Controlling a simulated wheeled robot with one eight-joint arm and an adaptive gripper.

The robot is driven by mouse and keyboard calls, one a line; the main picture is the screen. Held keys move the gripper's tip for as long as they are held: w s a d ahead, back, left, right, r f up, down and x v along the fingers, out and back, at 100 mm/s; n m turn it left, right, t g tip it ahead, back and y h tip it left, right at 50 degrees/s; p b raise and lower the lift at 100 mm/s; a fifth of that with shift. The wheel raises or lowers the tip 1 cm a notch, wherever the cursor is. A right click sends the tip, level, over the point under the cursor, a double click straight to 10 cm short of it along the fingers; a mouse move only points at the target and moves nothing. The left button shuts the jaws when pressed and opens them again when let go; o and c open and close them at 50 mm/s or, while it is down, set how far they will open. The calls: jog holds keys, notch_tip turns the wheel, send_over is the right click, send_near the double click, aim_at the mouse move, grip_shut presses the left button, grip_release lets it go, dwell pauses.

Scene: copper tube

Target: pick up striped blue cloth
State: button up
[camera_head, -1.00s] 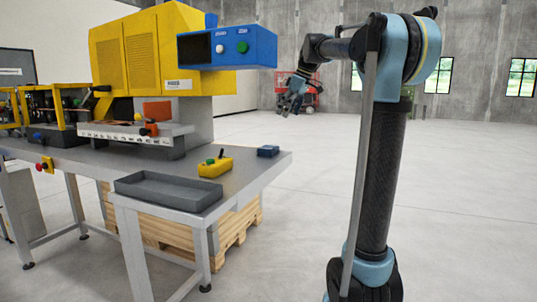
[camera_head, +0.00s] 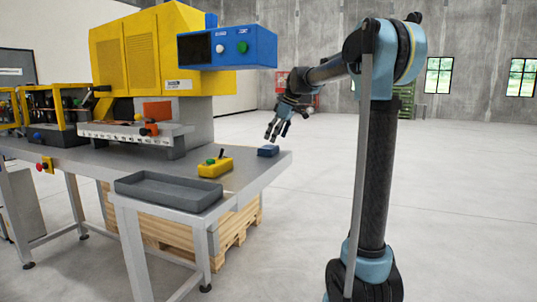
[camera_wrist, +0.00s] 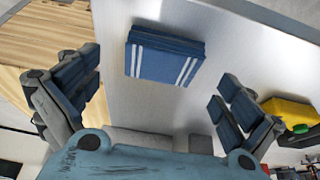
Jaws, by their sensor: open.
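The striped blue cloth (camera_head: 268,151) lies folded on the metal table (camera_head: 240,178) near its right end. In the wrist view the cloth (camera_wrist: 165,58) is a flat blue block with white stripes, ahead of and between my fingers. My gripper (camera_head: 273,138) is above the cloth and apart from it, tilted downward. In the wrist view my gripper (camera_wrist: 160,92) is open, with its fingers spread wide left and right and nothing between them.
A yellow control box (camera_head: 215,167) with a lever sits left of the cloth. A grey tray (camera_head: 168,191) lies at the table's front. A blue panel (camera_head: 228,47) on the yellow machine (camera_head: 150,50) overhangs the table.

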aim_at(270, 147)
jog(key=shift+x, duration=2.7)
jog(key=shift+s+a+r, duration=0.1)
jog(key=shift+a, duration=0.1)
jog(key=c, duration=1)
